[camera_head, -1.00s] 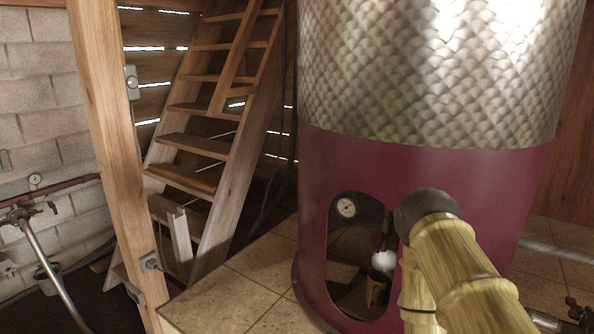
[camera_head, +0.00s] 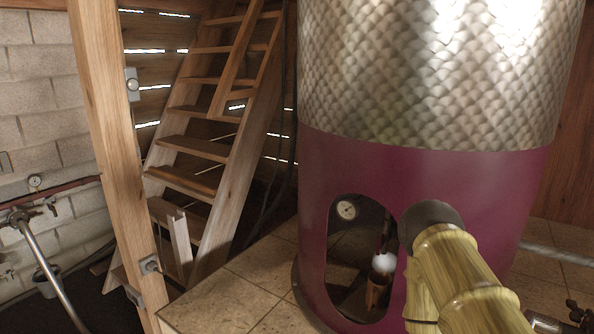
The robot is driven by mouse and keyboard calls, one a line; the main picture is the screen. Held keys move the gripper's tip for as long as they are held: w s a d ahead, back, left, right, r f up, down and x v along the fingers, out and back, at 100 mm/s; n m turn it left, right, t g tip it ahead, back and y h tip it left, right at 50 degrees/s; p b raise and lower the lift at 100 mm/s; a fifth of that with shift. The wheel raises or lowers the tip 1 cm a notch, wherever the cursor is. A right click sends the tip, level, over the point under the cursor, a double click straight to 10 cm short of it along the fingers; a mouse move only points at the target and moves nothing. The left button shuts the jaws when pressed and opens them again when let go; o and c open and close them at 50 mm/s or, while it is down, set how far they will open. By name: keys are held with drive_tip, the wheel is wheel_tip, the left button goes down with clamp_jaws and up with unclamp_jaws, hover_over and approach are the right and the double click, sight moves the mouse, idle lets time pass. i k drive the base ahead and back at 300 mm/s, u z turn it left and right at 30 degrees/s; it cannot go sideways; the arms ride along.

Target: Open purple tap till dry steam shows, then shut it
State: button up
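The still's tank has a purple skirt (camera_head: 470,180) with an arched opening in it. Inside the opening, a thin dark purplish upright piece (camera_head: 387,238) shows; I cannot tell whether it is the purple tap. Just below it, a rounded white puff (camera_head: 383,263), looking like steam, hangs over a copper-brown cup (camera_head: 376,290). My wood-patterned arm crosses the right side of the opening and hides part of the inside. My gripper is not visible, and no tap handle can be made out.
A round gauge (camera_head: 346,210) sits inside the opening. The tank stands on a tiled floor (camera_head: 250,285) with bare room at left. A wooden post (camera_head: 108,130) and steep stairs (camera_head: 205,148) stand left. Pipes with valves (camera_head: 578,312) lie low at right.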

sight(381, 241)
drive_tip(key=k, duration=0.5)
drive_tip(key=u, duration=1.5)
drive_tip(key=i, duration=1.3)
drive_tip(key=z, duration=2.1)
